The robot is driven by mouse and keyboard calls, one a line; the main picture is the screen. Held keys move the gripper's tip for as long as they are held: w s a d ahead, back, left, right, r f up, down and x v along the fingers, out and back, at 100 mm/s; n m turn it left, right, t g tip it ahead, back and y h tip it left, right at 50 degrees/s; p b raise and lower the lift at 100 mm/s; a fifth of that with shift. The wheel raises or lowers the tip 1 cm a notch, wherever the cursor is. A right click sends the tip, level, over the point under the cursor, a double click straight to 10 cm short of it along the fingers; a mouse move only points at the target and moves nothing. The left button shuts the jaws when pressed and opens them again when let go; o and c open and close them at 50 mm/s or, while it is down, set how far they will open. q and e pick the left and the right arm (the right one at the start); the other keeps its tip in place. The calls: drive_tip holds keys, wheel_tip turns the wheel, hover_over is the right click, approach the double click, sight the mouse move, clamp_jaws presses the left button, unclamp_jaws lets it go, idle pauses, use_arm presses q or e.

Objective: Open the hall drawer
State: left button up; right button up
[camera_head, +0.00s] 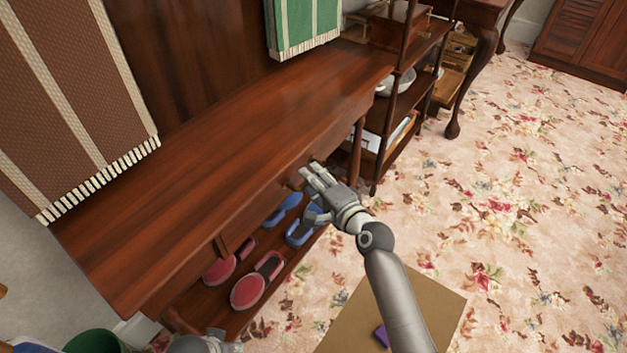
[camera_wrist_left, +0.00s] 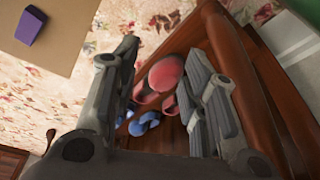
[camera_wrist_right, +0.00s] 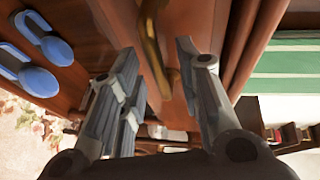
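The hall table (camera_head: 220,150) is a long dark-red wooden piece with its drawer front facing the floor side. In the right wrist view, a brass handle (camera_wrist_right: 152,48) on the wooden drawer front (camera_wrist_right: 120,25) appears between the fingers of my right gripper (camera_wrist_right: 155,60). This gripper is open, and its fingers also show at the table's front edge in the head view (camera_head: 310,180). I cannot tell whether they touch the handle. My left gripper (camera_wrist_left: 165,75) is open and empty. Only a bit of it shows at the head view's bottom edge (camera_head: 215,342).
Red slippers (camera_head: 248,290) and blue slippers (camera_head: 303,228) lie on the table's lower shelf. A cardboard box (camera_head: 440,300) with a purple item stands on the floor by my right arm. A shelf rack (camera_head: 410,100) stands beyond the table. The flowered carpet (camera_head: 540,200) is open at right.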

drive_tip(key=shift+c, duration=0.5)
clamp_jaws()
use_arm(q)
drive_tip(key=shift+s+f+p, duration=0.15)
drive_tip(key=shift+f+p, duration=0.15)
drive_tip(key=shift+f, duration=0.7)
use_arm(e)
drive_tip(key=s+d, duration=1)
drive_tip(key=d, duration=0.4)
drive_tip(key=shift+s, duration=0.15)
drive_tip(key=shift+r, duration=0.1)
